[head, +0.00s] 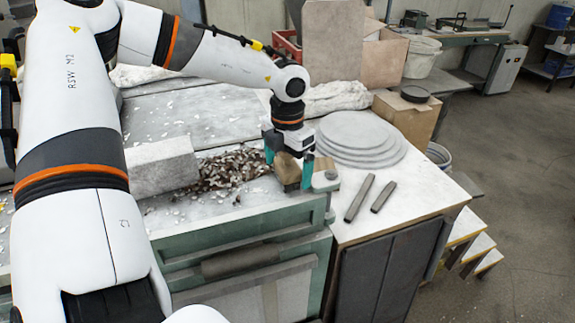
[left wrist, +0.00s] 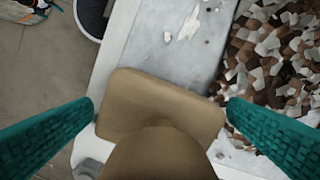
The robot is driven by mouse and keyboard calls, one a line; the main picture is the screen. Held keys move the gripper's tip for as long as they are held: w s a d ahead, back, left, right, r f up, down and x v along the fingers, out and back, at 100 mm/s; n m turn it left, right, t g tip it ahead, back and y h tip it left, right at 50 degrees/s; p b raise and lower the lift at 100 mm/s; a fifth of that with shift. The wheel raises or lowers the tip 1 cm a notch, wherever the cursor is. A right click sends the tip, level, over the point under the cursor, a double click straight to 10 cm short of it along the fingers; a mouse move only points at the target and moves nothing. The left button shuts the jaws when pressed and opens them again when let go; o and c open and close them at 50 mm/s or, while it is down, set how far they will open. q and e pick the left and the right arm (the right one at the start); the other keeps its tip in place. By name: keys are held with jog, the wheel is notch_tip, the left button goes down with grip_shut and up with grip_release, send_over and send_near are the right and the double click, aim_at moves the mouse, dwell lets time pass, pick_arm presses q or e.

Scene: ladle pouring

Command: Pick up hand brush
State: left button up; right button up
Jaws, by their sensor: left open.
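The hand brush (left wrist: 160,95) is tan, with a broad rounded block and a rounded handle coming toward the camera in the left wrist view. In the head view part of the brush (head: 287,176) shows as a tan block by the machine's front corner, beside the pile of chips. My left gripper (head: 289,174) is over it, pointing down. Its teal fingers are spread on both sides of the brush in the left wrist view (left wrist: 160,106), with gaps on both sides. My right gripper is not in view.
Brown and white chips (head: 235,172) lie in a pile left of the brush, beside a grey-white block (head: 160,165). Stacked grey discs (head: 360,138) and two dark bars (head: 358,198) lie on the table to the right. A cardboard box (head: 408,112) stands behind.

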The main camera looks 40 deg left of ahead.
pick_arm(q)
jog(key=shift+f, duration=0.1)
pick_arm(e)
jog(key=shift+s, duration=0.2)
pick_arm(q)
jog(key=shift+c, duration=0.9)
jog(key=c, duration=0.9)
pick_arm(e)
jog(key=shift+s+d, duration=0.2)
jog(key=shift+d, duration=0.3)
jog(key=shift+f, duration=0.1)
pick_arm(q)
jog(key=shift+r+b, duration=0.3)
jog(key=shift+r, duration=0.2)
notch_tip(320, 180, up, 8)
jog(key=shift+r+b, duration=0.25)
jog(key=shift+b, duration=0.95)
jog(key=shift+r, duration=0.35)
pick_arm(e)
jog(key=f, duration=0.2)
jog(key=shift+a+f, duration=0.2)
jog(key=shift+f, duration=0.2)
